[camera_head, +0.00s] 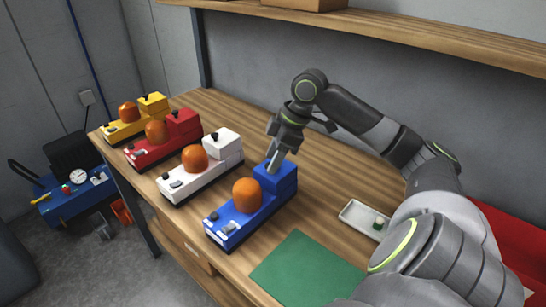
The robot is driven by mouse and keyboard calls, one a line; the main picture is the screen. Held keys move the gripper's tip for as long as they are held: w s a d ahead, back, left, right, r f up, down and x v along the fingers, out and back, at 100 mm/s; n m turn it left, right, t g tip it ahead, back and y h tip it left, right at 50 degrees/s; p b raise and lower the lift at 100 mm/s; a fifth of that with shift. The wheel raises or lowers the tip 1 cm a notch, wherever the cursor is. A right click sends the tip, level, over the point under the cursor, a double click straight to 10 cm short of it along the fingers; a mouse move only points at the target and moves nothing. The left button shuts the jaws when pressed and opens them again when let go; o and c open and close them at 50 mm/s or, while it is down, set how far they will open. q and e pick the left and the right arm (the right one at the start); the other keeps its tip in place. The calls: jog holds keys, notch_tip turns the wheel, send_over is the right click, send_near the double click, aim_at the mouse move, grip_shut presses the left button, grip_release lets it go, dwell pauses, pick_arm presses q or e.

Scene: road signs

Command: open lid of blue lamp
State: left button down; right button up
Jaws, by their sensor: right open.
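The blue lamp (235,224) sits on the wooden workbench, with an orange dome on its body and a raised blue box (279,183) at its far end. My right gripper (275,160) is at that raised box, fingers pointing down at its top; it is open. Whether a finger touches the box cannot be told. The box looks shut, and its top is partly hidden by the gripper. My left gripper is not in view.
White (185,183), red (150,148) and yellow (122,130) lamps stand in a row to the left. A green mat (305,270) lies in front, and a white tray (358,216) with a small green item sits right. A shelf (400,32) runs overhead.

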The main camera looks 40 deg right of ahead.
jog(key=shift+a+f, duration=0.1)
jog(key=shift+f, duration=0.2)
jog(key=shift+c, duration=0.3)
grip_shut()
jog(key=shift+r, duration=0.1)
